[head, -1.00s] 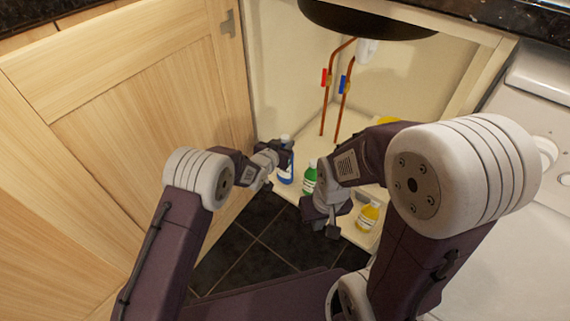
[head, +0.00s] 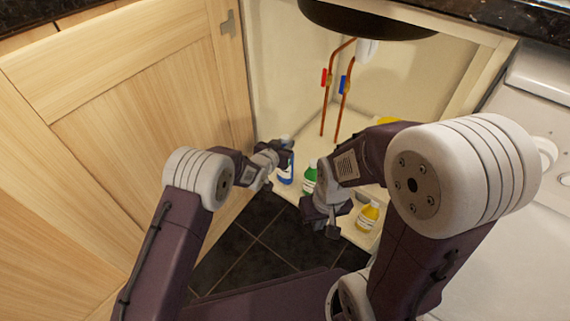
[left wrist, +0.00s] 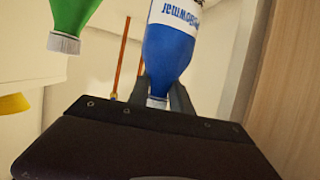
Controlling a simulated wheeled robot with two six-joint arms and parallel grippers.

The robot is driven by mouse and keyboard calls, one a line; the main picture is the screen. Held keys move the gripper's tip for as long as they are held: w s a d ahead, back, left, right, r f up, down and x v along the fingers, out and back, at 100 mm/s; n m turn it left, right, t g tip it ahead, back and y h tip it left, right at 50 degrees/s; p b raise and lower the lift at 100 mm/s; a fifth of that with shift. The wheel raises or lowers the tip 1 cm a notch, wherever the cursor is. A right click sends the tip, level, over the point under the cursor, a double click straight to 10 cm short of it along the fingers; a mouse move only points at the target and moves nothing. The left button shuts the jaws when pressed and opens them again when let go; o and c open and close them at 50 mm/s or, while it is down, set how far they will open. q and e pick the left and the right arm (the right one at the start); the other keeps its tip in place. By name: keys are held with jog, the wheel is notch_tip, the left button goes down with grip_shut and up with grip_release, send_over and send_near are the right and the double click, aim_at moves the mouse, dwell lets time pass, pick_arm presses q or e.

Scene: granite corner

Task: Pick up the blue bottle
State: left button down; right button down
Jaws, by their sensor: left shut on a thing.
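The blue bottle (head: 287,172) stands at the left front of the cupboard floor in the head view, partly hidden by my left gripper (head: 283,157). In the left wrist view the blue bottle (left wrist: 170,50) appears upside down, with its white cap low between the two dark fingers of my left gripper (left wrist: 163,92). My left gripper is shut on the bottle near its neck. My right gripper (head: 325,222) hangs lower, in front of the green bottle; its jaw opening is not clear to see.
A green bottle (head: 309,180) and a yellow bottle (head: 367,216) stand to the right on the cupboard floor (head: 345,230). Copper pipes (head: 333,92) rise behind under the dark basin (head: 368,18). The open wooden door (head: 140,110) is close on the left.

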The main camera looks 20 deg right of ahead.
pick_arm(q)
jog(key=shift+r, duration=0.1)
notch_tip(320, 180, up, 10)
jog(key=p, duration=0.7)
jog(key=shift+r, duration=0.1)
